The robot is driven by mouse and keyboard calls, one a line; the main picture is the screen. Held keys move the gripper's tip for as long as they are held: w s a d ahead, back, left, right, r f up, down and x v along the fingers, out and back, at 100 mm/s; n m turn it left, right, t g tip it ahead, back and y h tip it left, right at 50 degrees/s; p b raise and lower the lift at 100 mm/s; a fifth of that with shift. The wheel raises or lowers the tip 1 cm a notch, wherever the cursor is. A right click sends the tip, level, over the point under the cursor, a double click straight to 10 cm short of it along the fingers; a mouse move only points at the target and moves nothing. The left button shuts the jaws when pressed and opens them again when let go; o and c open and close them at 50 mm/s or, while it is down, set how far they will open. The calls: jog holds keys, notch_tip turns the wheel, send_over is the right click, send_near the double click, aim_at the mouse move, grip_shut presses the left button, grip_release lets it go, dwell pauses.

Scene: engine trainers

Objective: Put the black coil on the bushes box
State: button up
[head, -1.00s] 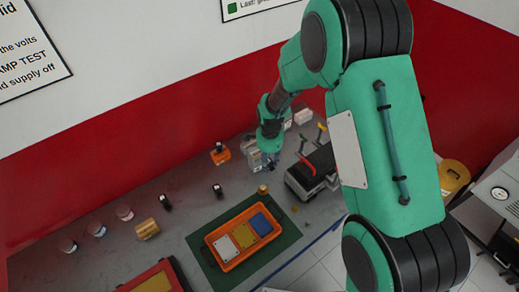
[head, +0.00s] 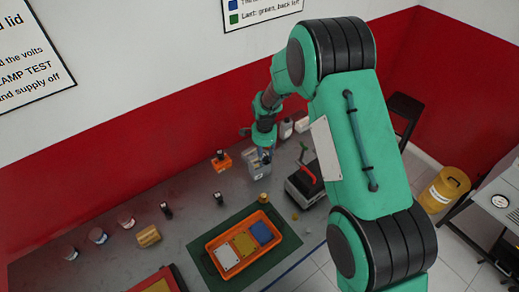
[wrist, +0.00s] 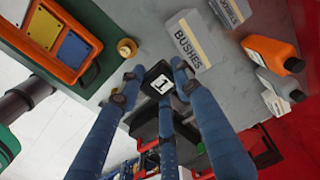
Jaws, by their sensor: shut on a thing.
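A black coil (wrist: 158,85) with a white "1" label is between the blue fingers of my gripper (wrist: 158,72) in the wrist view. My gripper is shut on it and holds it beside the bushes box. The grey bushes box (wrist: 192,45), with a pale "BUSHES" label, is just past the right fingertip; whether they touch I cannot tell. In the head view my gripper (head: 265,155) is at the grey box (head: 252,167), and the held coil is too small to make out.
A second grey labelled box (wrist: 230,10) and an orange bottle (wrist: 270,52) stand close by. An orange tray (head: 212,249) with coloured plates lies on a green mat. Black pieces (head: 218,198) stand on the bench. A black engine block (head: 303,187) sits right of my gripper.

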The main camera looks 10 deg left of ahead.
jog(key=shift+w+a+f+p, duration=0.15)
jog(key=shift+w+a, duration=0.35)
jog(key=shift+w, duration=0.7)
jog(key=shift+w+a+f+p, duration=0.1)
jog(key=shift+w+a+p, duration=0.35)
jog(key=shift+w, duration=0.7)
jog(key=shift+w+a+f+p, duration=0.1)
jog(key=shift+w+a, duration=0.5)
jog(key=shift+w, duration=0.6)
jog(key=shift+f+p, duration=0.45)
jog(key=shift+f, duration=1.3)
jog(key=shift+f, duration=0.15)
jog(key=o, duration=1.3)
jog(key=shift+c, duration=0.2)
